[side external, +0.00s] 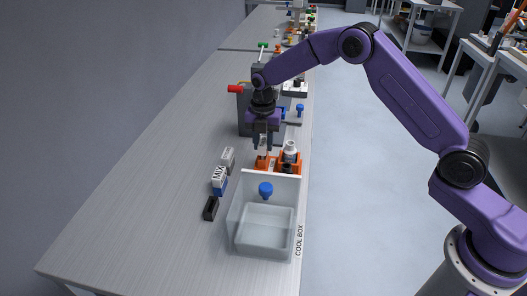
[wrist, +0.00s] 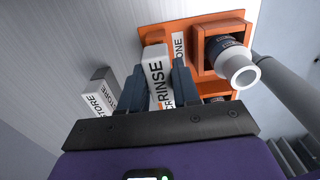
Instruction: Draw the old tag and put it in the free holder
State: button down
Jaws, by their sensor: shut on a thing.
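My gripper (side external: 265,150) points down over the left part of an orange holder (side external: 278,169). In the wrist view its two dark fingers (wrist: 157,88) are shut on a pale tag marked RINSE (wrist: 157,66). The orange holder (wrist: 210,22) lies just beyond the tag; I cannot tell whether the tag's lower end is still seated in it. A white label ending in ONE (wrist: 180,47) shows beside the tag, partly hidden. A white-capped dark bottle (wrist: 235,62) stands in the holder's right part; it also shows in the side view (side external: 290,152).
A grey block marked STORE (wrist: 99,98), a blue and white block marked MIX (side external: 219,181) and a dark block (side external: 210,209) stand left of the holder. A clear cool box (side external: 265,240) with a blue-topped item (side external: 265,190) is in front. The left bench is clear.

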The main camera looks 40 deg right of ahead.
aim_at(263, 142)
jog(key=shift+r, duration=2.05)
jog(key=s+a+r, duration=0.1)
jog(key=s+a, duration=0.3)
jog(key=a, duration=0.7)
jog(key=s+a+r, duration=0.2)
jog(key=s+a, duration=0.2)
jog(key=a, duration=0.7)
jog(key=shift+r, duration=0.15)
jog(key=shift+a, duration=0.1)
jog(key=shift+f, duration=2.9)
jog(key=shift+f, duration=1.9)
